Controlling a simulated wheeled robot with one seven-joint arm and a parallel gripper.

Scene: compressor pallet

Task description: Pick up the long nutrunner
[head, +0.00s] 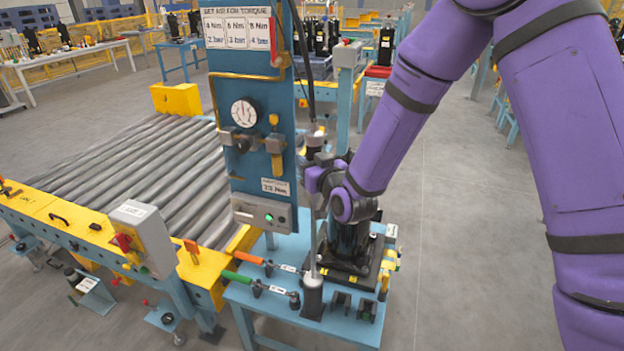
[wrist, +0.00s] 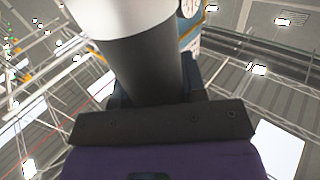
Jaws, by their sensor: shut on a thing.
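The long nutrunner (head: 315,138) hangs upright beside the blue panel, with a dark hose at its top. In the wrist view the dark grey body (wrist: 148,72) with a pale upper part rises between the jaws of my gripper (wrist: 150,92). The jaws partly hide the body.
The blue panel (head: 255,90) with gauge and labels stands close to the left of my gripper. The blue bench (head: 343,322) holds an orange-handled tool (head: 249,257), a green-handled tool (head: 237,277) and a black compressor (head: 349,240). A roller conveyor (head: 150,175) lies left. Floor at right is clear.

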